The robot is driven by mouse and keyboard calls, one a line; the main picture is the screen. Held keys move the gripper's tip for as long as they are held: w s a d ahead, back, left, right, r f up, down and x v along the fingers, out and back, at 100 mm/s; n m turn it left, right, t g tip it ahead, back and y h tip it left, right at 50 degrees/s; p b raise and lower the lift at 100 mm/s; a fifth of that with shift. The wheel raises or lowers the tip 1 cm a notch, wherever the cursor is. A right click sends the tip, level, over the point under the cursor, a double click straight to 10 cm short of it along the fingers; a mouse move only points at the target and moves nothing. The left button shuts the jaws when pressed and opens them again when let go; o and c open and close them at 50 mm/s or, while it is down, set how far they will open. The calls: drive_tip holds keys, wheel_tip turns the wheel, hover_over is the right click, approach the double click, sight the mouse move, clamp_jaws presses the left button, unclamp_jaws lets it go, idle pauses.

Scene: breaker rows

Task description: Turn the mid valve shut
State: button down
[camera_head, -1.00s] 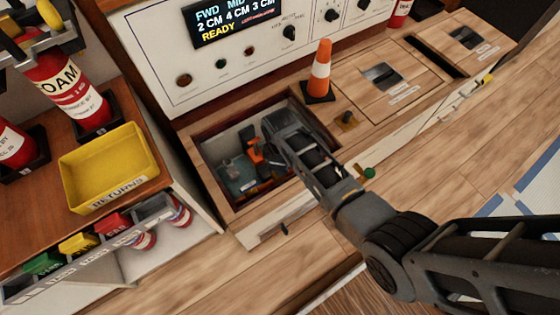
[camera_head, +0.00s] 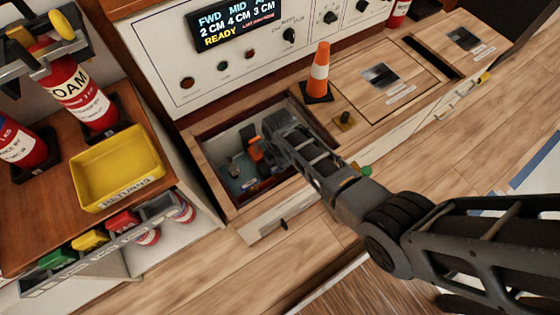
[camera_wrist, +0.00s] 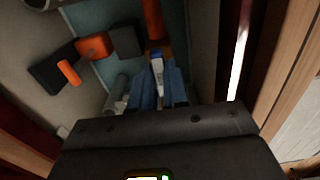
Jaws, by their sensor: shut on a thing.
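An open hatch (camera_head: 212,168) in the wooden bench top shows a teal floor and valve parts inside. My gripper (camera_wrist: 158,88) reaches down into it, and its bluish fingers are shut on a narrow handle (camera_wrist: 157,66) with a white and blue part. An orange bar (camera_wrist: 152,20) runs beyond the fingers in the wrist view. To the left are another orange piece (camera_wrist: 92,46) and a short orange lever (camera_wrist: 69,72), beside dark blocks. In the head view my arm covers the grip, and an orange part (camera_head: 256,150) shows beside it. I cannot read which valve is held.
The display (camera_head: 235,22) reads FWD 2 CM, MID 4 CM, READY; its last reading is partly cut. An orange cone (camera_head: 319,72) stands behind the hatch on the right. A yellow returns tray (camera_head: 118,166) and red extinguishers (camera_head: 80,92) are at the left. Hatch walls closely surround my gripper.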

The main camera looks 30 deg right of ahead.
drive_tip(key=shift+a, duration=0.1)
idle(0.5)
drive_tip(key=c, duration=1.1)
unclamp_jaws()
drive_tip(key=shift+r+p, duration=1.4)
drive_tip(key=shift+r, duration=2.5)
